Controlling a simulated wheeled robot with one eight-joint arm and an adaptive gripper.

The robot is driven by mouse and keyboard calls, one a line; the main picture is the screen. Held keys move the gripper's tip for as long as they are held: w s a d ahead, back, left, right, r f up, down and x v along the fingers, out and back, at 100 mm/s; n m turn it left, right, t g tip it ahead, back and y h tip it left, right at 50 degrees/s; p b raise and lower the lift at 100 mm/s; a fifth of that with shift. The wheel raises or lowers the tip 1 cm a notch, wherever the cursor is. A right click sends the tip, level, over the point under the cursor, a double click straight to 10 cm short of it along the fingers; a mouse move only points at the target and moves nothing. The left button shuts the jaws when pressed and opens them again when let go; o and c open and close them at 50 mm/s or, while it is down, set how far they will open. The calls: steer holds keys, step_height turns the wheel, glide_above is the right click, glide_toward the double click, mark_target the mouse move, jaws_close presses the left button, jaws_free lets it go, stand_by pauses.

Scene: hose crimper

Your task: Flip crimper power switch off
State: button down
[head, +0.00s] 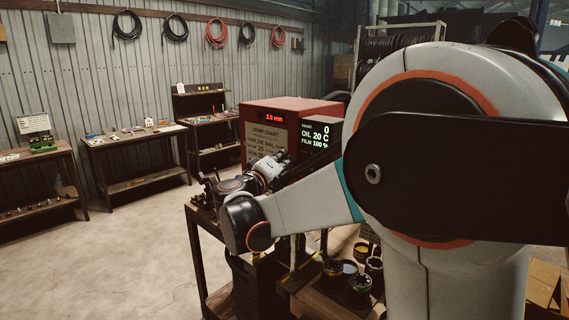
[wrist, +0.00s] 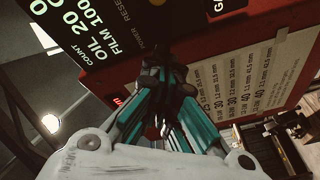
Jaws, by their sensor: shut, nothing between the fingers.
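The crimper (head: 290,108) is a red box on a bench in the head view, with a lit "2.0 mm" readout, a crimp chart and a black display reading count 0, oil 20 C, film 100 %. In the wrist view its red face (wrist: 222,48) fills the upper right. The display panel (wrist: 95,30) there carries "POWER" and "RESET" labels. My gripper (wrist: 165,75) is shut and empty, its dark fingertips in front of the panel close to those labels. The power switch itself is hidden behind the fingertips or too dark to make out. I cannot tell whether they touch it.
The bench (head: 205,228) holds small tools at its left, and cans (head: 360,290) stand at its lower right. Side tables (head: 132,160) with small parts line the corrugated wall, under hanging hoses (head: 175,27). The floor (head: 130,255) at left is clear.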

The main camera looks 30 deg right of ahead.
steer(key=s+a+f+n+t+h+b, duration=0.1)
steer(key=s+a+f+t+h+b, duration=0.1)
steer(key=a, duration=0.7)
step_height(320, 180, down, 3)
steer(key=shift+s+r+b, duration=0.1)
steer(key=shift+s+b, duration=0.25)
steer(key=shift+b, duration=0.4)
stand_by(0.4)
